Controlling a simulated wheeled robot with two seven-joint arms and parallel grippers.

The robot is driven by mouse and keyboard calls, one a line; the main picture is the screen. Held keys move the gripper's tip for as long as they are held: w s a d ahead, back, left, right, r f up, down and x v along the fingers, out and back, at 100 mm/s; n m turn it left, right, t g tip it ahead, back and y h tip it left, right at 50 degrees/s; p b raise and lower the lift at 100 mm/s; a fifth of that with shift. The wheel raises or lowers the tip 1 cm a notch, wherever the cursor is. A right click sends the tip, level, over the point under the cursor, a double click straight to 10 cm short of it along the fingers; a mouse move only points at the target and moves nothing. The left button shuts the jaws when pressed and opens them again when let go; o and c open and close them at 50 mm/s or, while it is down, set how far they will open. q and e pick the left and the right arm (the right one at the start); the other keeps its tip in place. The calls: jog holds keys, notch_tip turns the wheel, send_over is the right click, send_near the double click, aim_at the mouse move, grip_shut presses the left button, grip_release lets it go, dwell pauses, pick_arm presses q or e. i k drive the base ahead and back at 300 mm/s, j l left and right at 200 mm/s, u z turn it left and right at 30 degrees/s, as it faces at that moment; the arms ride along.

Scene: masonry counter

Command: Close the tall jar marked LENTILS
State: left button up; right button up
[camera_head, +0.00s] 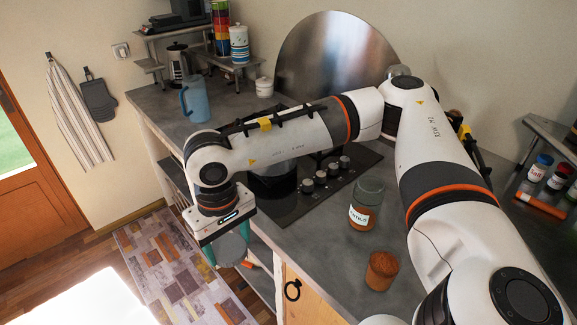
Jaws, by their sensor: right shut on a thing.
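The tall glass jar marked LENTILS (365,206) stands upright on the grey counter, with reddish-brown contents low inside and a pale label. Its glass rim looks uncovered. My right gripper (229,256) is at the left, beyond the counter's front edge and well away from the jar. It points down and is shut on a grey, rounded thing (233,248), partly hidden by the gripper; I cannot tell what it is. My left gripper is not in view.
A black cooktop with knobs (320,178) and a dark pot (273,181) lie behind and left of the jar. My right arm spans the counter above them. A blue jug (195,100) stands at the back left. Spice jars (540,168) stand at the right.

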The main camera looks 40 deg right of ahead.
aim_at(369, 190)
jog(key=i+j+u, duration=0.1)
jog(key=u, duration=0.3)
jog(key=i+j+u, duration=0.1)
jog(key=u, duration=0.3)
jog(key=i+j+z, duration=0.1)
jog(key=z, duration=0.3)
jog(key=i+j+z, duration=0.1)
jog(key=z, duration=0.75)
jog(key=i+j+z, duration=0.1)
jog(key=z, duration=0.4)
jog(key=j+z, duration=0.15)
jog(key=z, duration=0.3)
jog(key=j+z, duration=0.1)
jog(key=z, duration=0.35)
